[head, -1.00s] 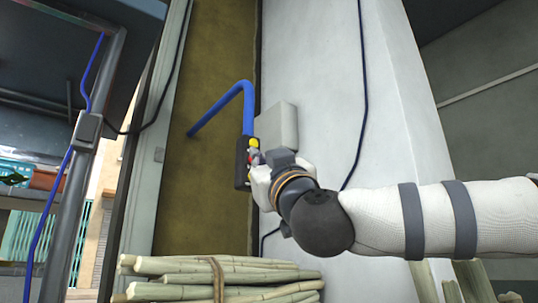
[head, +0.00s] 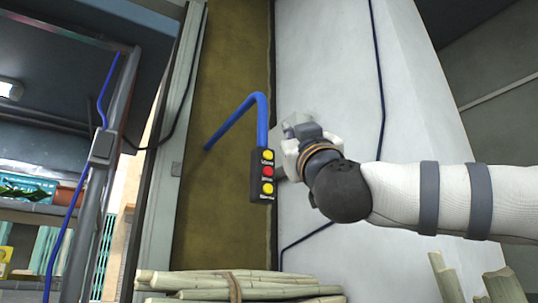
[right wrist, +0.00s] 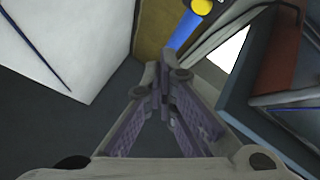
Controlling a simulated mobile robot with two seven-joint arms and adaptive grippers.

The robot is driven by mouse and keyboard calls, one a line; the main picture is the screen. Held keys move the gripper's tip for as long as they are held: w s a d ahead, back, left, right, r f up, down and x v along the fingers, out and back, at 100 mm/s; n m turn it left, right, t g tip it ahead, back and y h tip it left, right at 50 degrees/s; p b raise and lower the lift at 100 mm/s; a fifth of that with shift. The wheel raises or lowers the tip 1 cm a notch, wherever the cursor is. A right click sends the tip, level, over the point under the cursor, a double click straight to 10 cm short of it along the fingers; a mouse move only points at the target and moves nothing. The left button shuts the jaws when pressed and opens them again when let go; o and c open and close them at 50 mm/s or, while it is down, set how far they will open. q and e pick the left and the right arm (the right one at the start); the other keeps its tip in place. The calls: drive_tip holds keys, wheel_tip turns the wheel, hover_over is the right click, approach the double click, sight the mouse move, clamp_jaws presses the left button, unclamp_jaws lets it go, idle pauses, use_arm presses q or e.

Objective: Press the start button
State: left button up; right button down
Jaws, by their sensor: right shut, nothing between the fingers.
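A dark control box (head: 264,176) hangs at the end of a bent blue pipe (head: 238,118) in the head view. It has a yellow button at the top (head: 267,155), a red one in the middle (head: 267,172) and a yellow one at the bottom (head: 267,189). Their labels are too small to read. My right gripper is just right of the box in the head view, apart from the buttons, its fingertips not clear there. In the right wrist view the right gripper (right wrist: 162,82) is shut and empty, with a yellow button (right wrist: 201,6) at the top edge. My left gripper is out of view.
A bundle of cane (head: 235,285) lies below the box. A white wall (head: 325,70) with a dark cable stands behind my right arm. A grey post (head: 105,150) and shelves stand at the left. The space in front of the box is clear.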

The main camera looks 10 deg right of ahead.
sight(268, 155)
drive_tip(key=w, duration=0.1)
drive_tip(key=w+a, duration=0.1)
drive_tip(key=w, duration=0.3)
drive_tip(key=shift+a, duration=0.35)
idle(1.1)
drive_tip(key=shift+w+a, duration=0.15)
drive_tip(key=shift+w, duration=0.15)
drive_tip(key=shift+w+a, duration=0.15)
drive_tip(key=shift+w, duration=0.3)
idle(0.8)
drive_tip(key=shift+s, duration=0.1)
drive_tip(key=shift+s+d+f, duration=0.1)
drive_tip(key=shift+s+d, duration=0.2)
drive_tip(key=shift+s, duration=0.4)
